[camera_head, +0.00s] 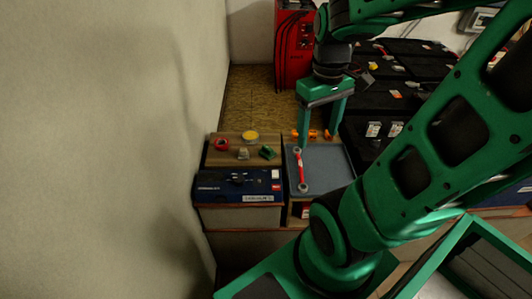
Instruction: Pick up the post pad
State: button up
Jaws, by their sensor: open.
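My gripper (318,140) is open and points down over the back of the grey tray (325,178). Small orange pieces (312,134) show between and beside its fingers; I cannot tell whether the fingers touch them. Left of the gripper, on a wooden top (228,159), are a red ring (221,144), a flat yellow disc (250,135), a small grey piece (243,154) and a green piece (267,152). I cannot tell which of these small things is the post pad. No object is visibly held.
A red bar with ring ends (299,170) lies in the tray's left side. A dark blue battery (225,187) stands in front of the wooden top. Black batteries (405,75) fill the right back. A red cabinet (293,45) stands behind; a wall (110,150) bounds the left.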

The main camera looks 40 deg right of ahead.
jog(key=w+d+f+n, duration=0.2)
jog(key=w+f+n, duration=0.3)
jog(key=w+n, duration=0.6)
jog(key=n, duration=1)
send_over(267, 147)
jog(key=f, duration=1.4)
jog(key=shift+s+a, duration=0.2)
jog(key=shift+s, duration=0.2)
jog(key=shift+w+d+f, duration=0.1)
jog(key=shift+w+f, duration=0.05)
jog(key=shift+f, duration=1.4)
jog(key=shift+w+d+f, duration=0.1)
jog(key=shift+w+f, duration=0.05)
jog(key=shift+f, duration=1.4)
jog(key=c, duration=1.2)
